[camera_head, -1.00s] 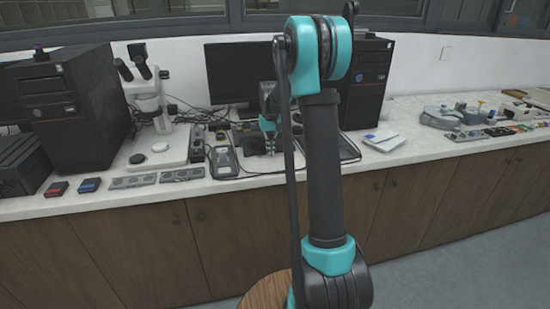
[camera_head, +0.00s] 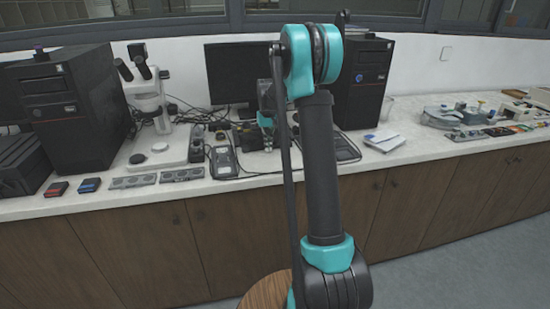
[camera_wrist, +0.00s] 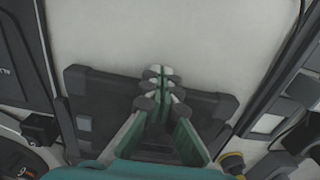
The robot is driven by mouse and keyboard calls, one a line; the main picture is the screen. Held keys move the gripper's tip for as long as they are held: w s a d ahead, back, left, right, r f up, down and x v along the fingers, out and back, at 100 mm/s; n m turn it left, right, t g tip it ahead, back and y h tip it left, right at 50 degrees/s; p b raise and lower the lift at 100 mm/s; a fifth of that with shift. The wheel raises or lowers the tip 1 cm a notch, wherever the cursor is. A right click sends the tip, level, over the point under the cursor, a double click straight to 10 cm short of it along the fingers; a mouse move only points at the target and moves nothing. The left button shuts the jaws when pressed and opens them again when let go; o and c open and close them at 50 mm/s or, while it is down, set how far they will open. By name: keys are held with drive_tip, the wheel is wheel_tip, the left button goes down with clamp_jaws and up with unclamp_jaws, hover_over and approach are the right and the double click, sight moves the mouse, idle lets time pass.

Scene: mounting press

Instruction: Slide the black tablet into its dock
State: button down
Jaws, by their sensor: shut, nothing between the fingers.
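A black tablet-like slab (camera_wrist: 92,112) with thick rounded corners lies flat in the wrist view, partly hidden under my gripper (camera_wrist: 160,76). The fingers are together and empty, and their tips reach past the slab's upper edge over the pale counter. I cannot tell whether they touch it. In the head view my gripper (camera_head: 268,146) is low over the counter in front of the monitor. A dark flat panel (camera_head: 344,148) lies right of my arm, partly hidden by it. I cannot tell whether it is the same slab, and no dock can be clearly made out.
A monitor (camera_head: 231,72) and a black computer tower (camera_head: 364,85) stand behind. A handheld meter (camera_head: 224,162) and cables lie left of my gripper. White papers (camera_head: 384,141) lie on the right. Dark equipment (camera_wrist: 285,85) flanks the slab on the right in the wrist view.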

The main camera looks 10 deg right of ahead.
drive_tip(key=shift+w, duration=1.1)
drive_tip(key=shift+w, duration=1.1)
drive_tip(key=shift+s, duration=0.15)
drive_tip(key=shift+s+r, duration=0.55)
drive_tip(key=shift+s, duration=0.1)
drive_tip(key=shift+r, duration=3.45)
drive_tip(key=shift+s, duration=0.1)
